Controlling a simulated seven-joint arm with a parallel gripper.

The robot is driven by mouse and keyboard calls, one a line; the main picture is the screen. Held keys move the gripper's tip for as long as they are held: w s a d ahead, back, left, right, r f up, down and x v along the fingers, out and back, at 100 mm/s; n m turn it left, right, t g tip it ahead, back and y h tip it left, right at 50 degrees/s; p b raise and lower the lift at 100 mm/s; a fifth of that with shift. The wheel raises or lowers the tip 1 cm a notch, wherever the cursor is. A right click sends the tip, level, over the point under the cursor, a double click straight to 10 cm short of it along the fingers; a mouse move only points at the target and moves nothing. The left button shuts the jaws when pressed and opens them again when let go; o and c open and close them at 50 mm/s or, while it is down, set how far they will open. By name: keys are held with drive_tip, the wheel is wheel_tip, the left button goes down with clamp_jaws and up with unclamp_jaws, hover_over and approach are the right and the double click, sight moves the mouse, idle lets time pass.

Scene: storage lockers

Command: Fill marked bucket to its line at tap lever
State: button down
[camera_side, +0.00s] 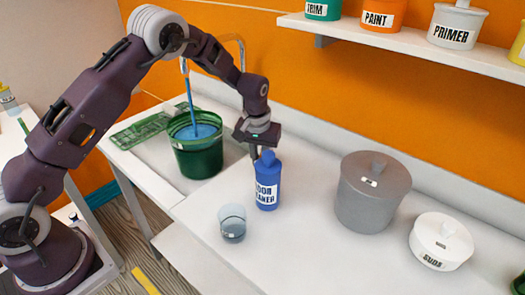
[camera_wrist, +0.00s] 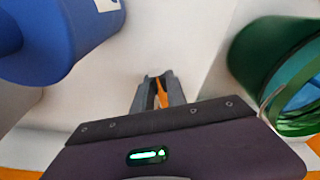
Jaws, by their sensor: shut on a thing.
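The dark green bucket (camera_side: 198,160) stands upright in the sink area beneath the tap (camera_side: 241,42). A blue stream (camera_side: 190,95) runs down into it, and blue water (camera_side: 196,132) shows inside below the rim. No fill line can be made out. The bucket also shows at the right of the wrist view (camera_wrist: 255,50). My gripper (camera_side: 256,152) is low over the counter, right of the bucket and behind the blue bottle. In the wrist view its fingers (camera_wrist: 159,88) are shut on a small orange piece (camera_wrist: 162,95), apparently the tap lever, mostly hidden.
The blue floor cleaner bottle (camera_side: 267,188) stands close to my gripper. A clear cup (camera_side: 232,224), grey lidded pot (camera_side: 371,195) and white tub (camera_side: 441,242) stand on the counter. A green drying rack (camera_side: 140,131) lies left of the bucket. A shelf (camera_side: 400,45) with cans hangs above.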

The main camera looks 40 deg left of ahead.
drive_tip(key=shift+a, duration=0.1)
idle(0.3)
drive_tip(key=shift+s+a+m, duration=0.1)
drive_tip(key=shift+a+m, duration=0.3)
drive_tip(key=shift+m, duration=0.3)
drive_tip(key=shift+s+a+m+h, duration=0.15)
drive_tip(key=shift+a+m+h, duration=0.3)
drive_tip(key=shift+m, duration=0.75)
drive_tip(key=shift+a, duration=0.1)
drive_tip(key=shift+d+n+y, duration=0.35)
drive_tip(key=shift+d+n, duration=0.2)
drive_tip(key=shift+n, duration=0.35)
drive_tip(key=shift+w+d+n, duration=0.25)
drive_tip(key=shift+d+n, duration=0.2)
drive_tip(key=shift+n, duration=0.55)
